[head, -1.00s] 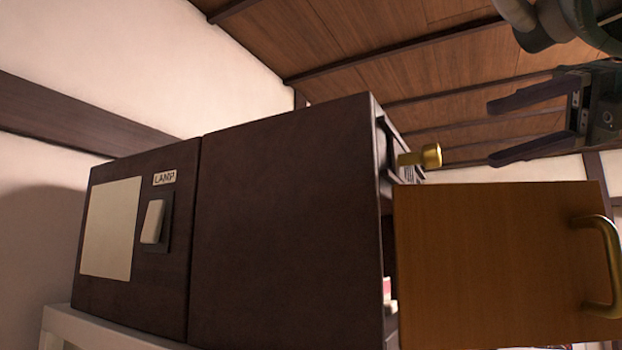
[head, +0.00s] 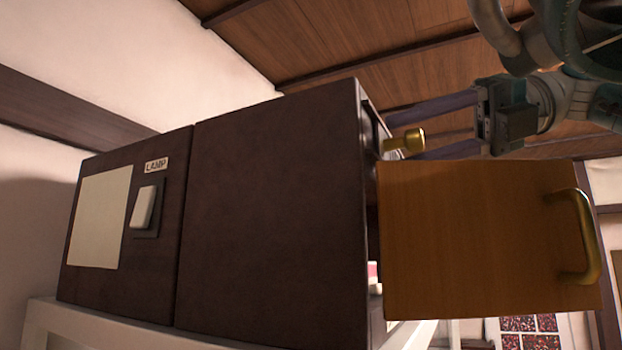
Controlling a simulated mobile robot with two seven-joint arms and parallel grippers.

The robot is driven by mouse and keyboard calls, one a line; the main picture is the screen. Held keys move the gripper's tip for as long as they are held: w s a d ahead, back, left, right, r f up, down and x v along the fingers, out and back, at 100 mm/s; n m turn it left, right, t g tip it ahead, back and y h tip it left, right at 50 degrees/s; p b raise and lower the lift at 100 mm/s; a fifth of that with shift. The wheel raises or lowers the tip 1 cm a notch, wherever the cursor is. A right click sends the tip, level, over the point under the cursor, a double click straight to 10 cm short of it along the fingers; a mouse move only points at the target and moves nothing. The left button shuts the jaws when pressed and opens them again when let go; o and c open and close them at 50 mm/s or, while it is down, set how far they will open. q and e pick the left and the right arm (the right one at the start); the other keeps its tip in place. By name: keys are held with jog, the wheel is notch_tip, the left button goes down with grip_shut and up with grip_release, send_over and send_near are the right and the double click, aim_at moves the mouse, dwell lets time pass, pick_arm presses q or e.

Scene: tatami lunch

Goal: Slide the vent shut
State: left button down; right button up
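A brass knob (head: 406,140) sticks out from the narrow front face of the dark brown cabinet (head: 270,215), near its upper edge. The vent itself is seen almost edge-on behind the knob, so how far it is open cannot be told. My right gripper (head: 412,128) reaches in from the upper right with its fingers spread apart. The fingers point left at the cabinet front, one above the knob and one partly behind the open door. I cannot tell whether they touch the knob. My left gripper is not in view.
An open wooden door (head: 480,238) with a brass handle (head: 590,240) stands out to the right, just below the knob and gripper. A lamp switch (head: 143,208) is on the cabinet's left part. A white stand (head: 130,333) is underneath.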

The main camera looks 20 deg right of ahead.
grip_shut()
dwell(1.1)
